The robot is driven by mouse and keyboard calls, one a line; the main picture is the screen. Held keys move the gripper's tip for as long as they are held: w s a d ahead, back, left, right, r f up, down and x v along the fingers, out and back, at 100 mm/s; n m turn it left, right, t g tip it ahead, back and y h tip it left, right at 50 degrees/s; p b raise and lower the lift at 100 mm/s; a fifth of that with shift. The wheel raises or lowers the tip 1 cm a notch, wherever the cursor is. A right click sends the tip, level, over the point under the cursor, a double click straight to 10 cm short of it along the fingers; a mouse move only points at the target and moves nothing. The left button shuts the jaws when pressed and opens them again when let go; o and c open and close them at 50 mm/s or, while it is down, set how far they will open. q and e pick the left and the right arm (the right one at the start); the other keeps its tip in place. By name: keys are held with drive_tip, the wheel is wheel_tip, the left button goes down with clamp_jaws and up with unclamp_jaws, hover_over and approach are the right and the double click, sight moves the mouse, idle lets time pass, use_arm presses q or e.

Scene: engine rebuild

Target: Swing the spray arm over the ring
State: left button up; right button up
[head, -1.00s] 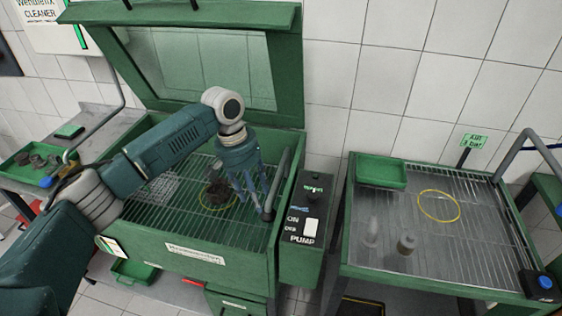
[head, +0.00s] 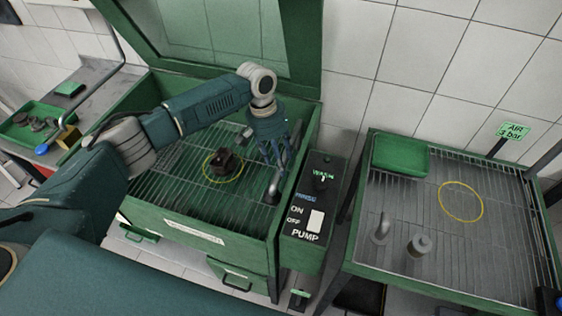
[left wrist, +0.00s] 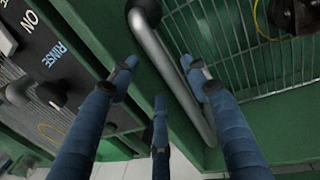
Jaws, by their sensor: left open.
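The spray arm (head: 273,186) is a grey tube at the right inner side of the green wash cabinet; its upper part is hidden by my fingers. A yellow ring (head: 206,173) lies on the cabinet grate around a dark brown part (head: 226,164). The spray arm is to the right of this ring, not over it. My left gripper (head: 276,160) is open at the spray arm. In the left wrist view the grey tube (left wrist: 167,62) passes between the spread fingers (left wrist: 160,80); I cannot tell whether they touch it. My right gripper is out of view.
The pump box (head: 314,215) with its switches stands right of the cabinet. A right-hand table (head: 400,245) holds a green tray (head: 400,156), another yellow ring (head: 461,202) and two small grey parts. A raised lid (head: 306,50) stands behind my left arm.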

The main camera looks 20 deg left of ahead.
use_arm(q)
drive_tip(key=f, duration=0.3)
drive_tip(key=shift+w+d, duration=0.1)
drive_tip(key=shift+d, duration=0.15)
drive_tip(key=shift+f, duration=0.1)
drive_tip(key=shift+c, duration=0.2)
drive_tip(key=c, duration=0.4)
clamp_jaws()
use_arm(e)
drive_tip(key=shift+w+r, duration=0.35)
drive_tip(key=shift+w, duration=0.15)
